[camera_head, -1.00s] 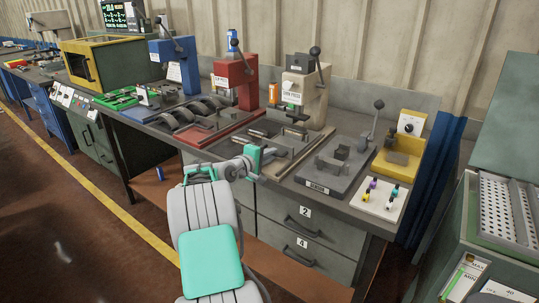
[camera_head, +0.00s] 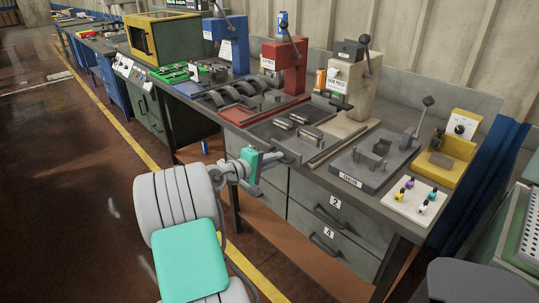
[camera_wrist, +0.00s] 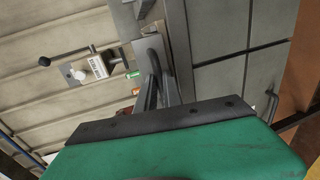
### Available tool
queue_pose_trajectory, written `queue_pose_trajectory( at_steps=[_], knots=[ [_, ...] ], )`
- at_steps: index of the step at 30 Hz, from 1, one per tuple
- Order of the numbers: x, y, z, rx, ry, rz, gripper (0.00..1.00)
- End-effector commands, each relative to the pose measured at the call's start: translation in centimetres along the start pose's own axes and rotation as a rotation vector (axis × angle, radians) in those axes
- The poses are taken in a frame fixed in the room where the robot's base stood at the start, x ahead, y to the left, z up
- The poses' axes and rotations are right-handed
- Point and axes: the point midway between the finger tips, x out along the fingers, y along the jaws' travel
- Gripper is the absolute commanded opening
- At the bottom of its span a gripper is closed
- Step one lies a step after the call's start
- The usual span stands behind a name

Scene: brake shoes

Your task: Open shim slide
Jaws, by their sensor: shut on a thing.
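The beige shim press (camera_head: 350,88) with a dark lever stands at the back of the bench. In front of it lies a dark grey flat slide (camera_head: 268,131) with shiny metal bars on it. My gripper (camera_head: 283,157) is at the bench's front edge, at the near end of this slide. It is shut on what looks like the slide's handle, which shows as a dark grey curved piece between the fingers in the wrist view (camera_wrist: 153,44). The exact contact is small and partly hidden. How far the slide is out is hard to tell.
A red press (camera_head: 287,68) stands left of the shim press. A grey fixture plate (camera_head: 375,160) and a yellow unit (camera_head: 451,145) stand to the right. Drawers (camera_head: 335,215) lie below the bench top. The floor (camera_head: 60,180) at the left is clear.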

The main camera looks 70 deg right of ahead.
Motion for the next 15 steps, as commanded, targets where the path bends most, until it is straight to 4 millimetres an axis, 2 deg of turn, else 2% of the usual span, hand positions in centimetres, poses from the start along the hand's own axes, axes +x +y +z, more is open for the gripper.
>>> queue_pose_trajectory(
  at_steps=[11, 12, 15],
  knots=[
    [-0.15, 0.01, 0.01, 0.002, 0.000, 0.001, 0.00],
    [-0.16, 0.01, 0.00, 0.002, 0.000, 0.001, 0.12],
    [-0.16, 0.00, 0.01, 0.001, 0.000, 0.001, 0.19]
  ],
)
